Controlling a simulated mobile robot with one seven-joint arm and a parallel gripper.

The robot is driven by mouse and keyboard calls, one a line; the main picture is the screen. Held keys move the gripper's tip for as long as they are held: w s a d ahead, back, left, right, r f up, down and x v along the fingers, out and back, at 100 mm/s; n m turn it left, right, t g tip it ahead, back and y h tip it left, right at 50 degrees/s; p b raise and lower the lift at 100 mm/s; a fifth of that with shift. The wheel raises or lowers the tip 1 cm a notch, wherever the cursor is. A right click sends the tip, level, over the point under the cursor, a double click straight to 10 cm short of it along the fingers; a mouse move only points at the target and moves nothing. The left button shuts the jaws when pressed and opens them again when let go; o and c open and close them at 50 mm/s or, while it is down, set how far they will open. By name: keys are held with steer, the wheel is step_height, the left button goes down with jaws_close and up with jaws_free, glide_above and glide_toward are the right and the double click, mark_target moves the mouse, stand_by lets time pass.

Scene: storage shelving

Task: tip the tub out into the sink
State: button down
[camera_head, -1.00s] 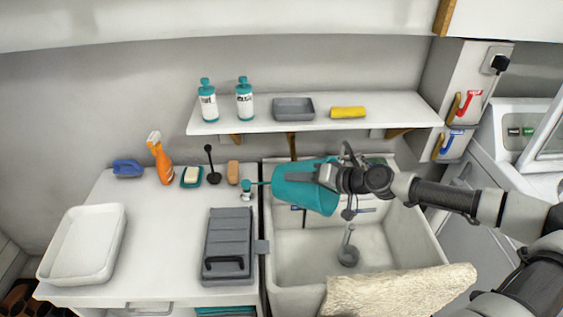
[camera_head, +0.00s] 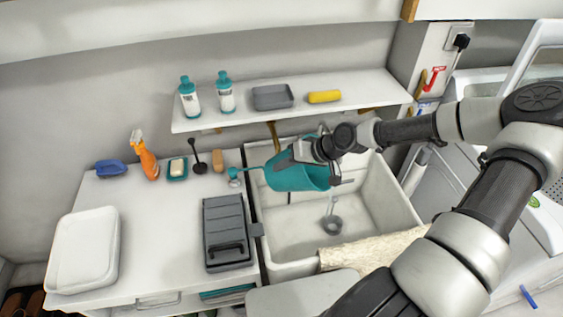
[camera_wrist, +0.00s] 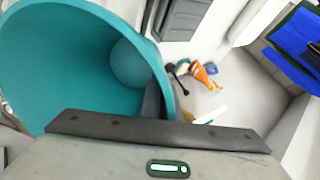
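The teal tub (camera_head: 292,176) is held tilted on its side above the back left part of the white sink (camera_head: 395,205). A dark finger lies over the rim. Nothing is seen falling into the sink.
A wall shelf (camera_head: 360,90) with bottles, a grey tray (camera_head: 272,97) and a yellow roll (camera_head: 324,96) is behind the sink. A grey box (camera_head: 226,225) and a white basin (camera_head: 84,250) stand on the left counter. A pale towel (camera_head: 370,252) hangs over the sink's front edge.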

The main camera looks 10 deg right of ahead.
mark_target(296, 166)
steer(key=shift+h, duration=0.4)
steer(key=shift+f+g+h+b, duration=0.2)
steer(key=shift+g+h+b, duration=0.2)
steer(key=shift+b, duration=0.1)
steer(key=shift+d+g+h+b, duration=0.15)
steer(key=shift+g+h+b, duration=0.45)
steer(key=shift+h+b, duration=0.35)
steer(key=shift+s+d+r+h, duration=0.1)
steer(key=shift+r+h, duration=0.1)
steer(key=shift+h, duration=0.15)
steer(key=shift+s+d+r+g+h+b, duration=0.2)
steer(key=shift+s+d+g+h+b, duration=0.1)
steer(key=shift+d+g+h, duration=0.4)
steer(key=shift+s+d+r+g+h+b, duration=0.25)
steer(key=shift+s+d+g+h+b, duration=0.1)
steer(key=shift+h, duration=0.55)
steer(key=shift+s+d+r+g+h+b, duration=0.25)
steer(key=shift+d+g+h, duration=0.25)
steer(key=shift+h, duration=0.3)
